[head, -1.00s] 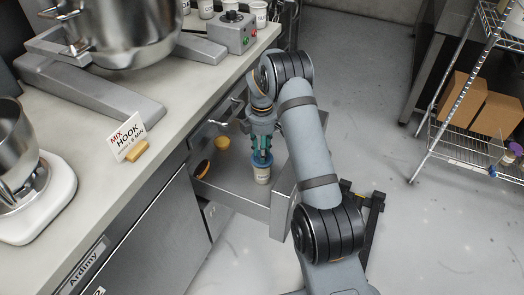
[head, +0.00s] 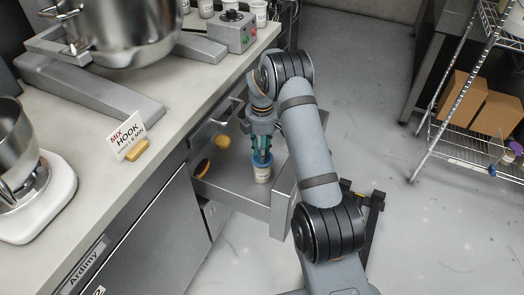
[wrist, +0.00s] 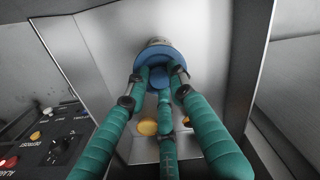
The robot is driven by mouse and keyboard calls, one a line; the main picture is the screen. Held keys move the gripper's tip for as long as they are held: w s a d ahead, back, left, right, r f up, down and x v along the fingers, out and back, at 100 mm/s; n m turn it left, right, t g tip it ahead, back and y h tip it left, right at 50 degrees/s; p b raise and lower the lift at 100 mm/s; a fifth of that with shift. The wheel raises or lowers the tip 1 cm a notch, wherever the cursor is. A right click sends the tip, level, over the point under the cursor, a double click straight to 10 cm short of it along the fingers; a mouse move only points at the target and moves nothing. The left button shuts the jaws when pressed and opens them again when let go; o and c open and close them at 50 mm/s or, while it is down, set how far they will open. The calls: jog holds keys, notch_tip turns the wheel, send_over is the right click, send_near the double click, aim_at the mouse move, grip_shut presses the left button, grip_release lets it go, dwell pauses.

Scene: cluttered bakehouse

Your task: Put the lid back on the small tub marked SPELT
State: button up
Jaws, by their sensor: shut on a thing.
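A small pale tub (head: 262,175) stands in the open drawer in the head view; its lettering is too small to read. A blue lid (wrist: 178,56) is at the top of the tub, between my fingers. The tub also shows behind the lid in the wrist view (wrist: 157,42). My gripper (head: 261,157) points down over the tub, its green fingers shut on the blue lid. The fingers and lid hide the tub's rim, so I cannot tell whether the lid is fully seated.
The open steel drawer (head: 234,194) also holds a yellow round thing (head: 222,142) and a dark-and-tan oval thing (head: 201,168). Its walls stand close around my gripper. The counter (head: 185,90) at left carries mixers and a control box (head: 233,32). A wire rack (head: 455,152) stands at right.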

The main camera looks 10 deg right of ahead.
dwell(0.4)
jog(key=o, duration=0.8)
jog(key=shift+o, duration=0.7)
jog(key=o, duration=0.3)
jog(key=shift+o, duration=0.2)
jog(key=shift+r, duration=0.15)
jog(key=shift+r+p, duration=3.15)
jog(key=shift+r, duration=0.25)
jog(key=shift+c, duration=0.4)
jog(key=c, duration=1.5)
